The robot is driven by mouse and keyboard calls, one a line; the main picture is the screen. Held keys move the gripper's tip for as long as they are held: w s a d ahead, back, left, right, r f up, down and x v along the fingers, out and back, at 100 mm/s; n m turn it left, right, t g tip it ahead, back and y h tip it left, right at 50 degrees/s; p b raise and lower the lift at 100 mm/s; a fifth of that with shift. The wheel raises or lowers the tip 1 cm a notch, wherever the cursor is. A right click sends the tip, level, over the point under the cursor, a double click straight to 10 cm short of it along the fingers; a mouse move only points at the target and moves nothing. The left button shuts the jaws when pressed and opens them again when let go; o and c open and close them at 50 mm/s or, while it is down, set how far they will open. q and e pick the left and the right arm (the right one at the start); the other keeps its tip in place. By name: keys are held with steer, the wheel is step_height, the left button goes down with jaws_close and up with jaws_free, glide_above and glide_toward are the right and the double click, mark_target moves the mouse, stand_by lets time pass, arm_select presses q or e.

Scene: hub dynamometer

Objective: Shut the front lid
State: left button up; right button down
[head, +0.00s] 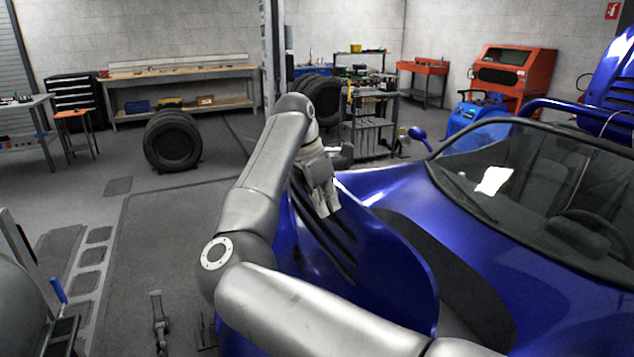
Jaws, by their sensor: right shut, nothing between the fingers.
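The front lid (395,275) is a glossy blue curved panel with dark slots at the front of the blue car (470,250). Its right edge stands apart from the body, with a dark area beside it, so it looks at least partly raised; I cannot tell the exact angle. My right arm reaches across in front of the lid and hides part of it. My right gripper (327,203) is shut and empty, pointing down by the lid's upper left part near the slots. I cannot tell whether it touches the lid. My left gripper is out of view.
The car's windshield (540,180) and blue side mirror (419,134) are to the right. Stacked tires (172,142), a workbench (185,73) and a tool cart (370,125) stand farther back. The grey floor left of the car is mostly clear.

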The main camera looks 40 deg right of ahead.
steer(key=shift+s+d+f+p, duration=0.15)
steer(key=shift+s+d+f, duration=0.1)
steer(key=shift+d, duration=0.4)
steer(key=shift+s+d+f+p, duration=0.15)
steer(key=shift+d+f, duration=0.1)
steer(key=shift+d, duration=0.4)
steer(key=s+d+f, duration=0.1)
steer(key=s+d, duration=0.1)
steer(key=d, duration=0.7)
steer(key=s+d+f, duration=0.2)
steer(key=s+d, duration=0.1)
steer(key=d, duration=0.5)
steer(key=s+d+f, duration=0.1)
steer(key=s+d, duration=0.2)
steer(key=d, duration=0.6)
steer(key=shift+s+d+f, duration=0.2)
steer(key=shift+s+d, duration=0.05)
steer(key=shift+d, duration=0.05)
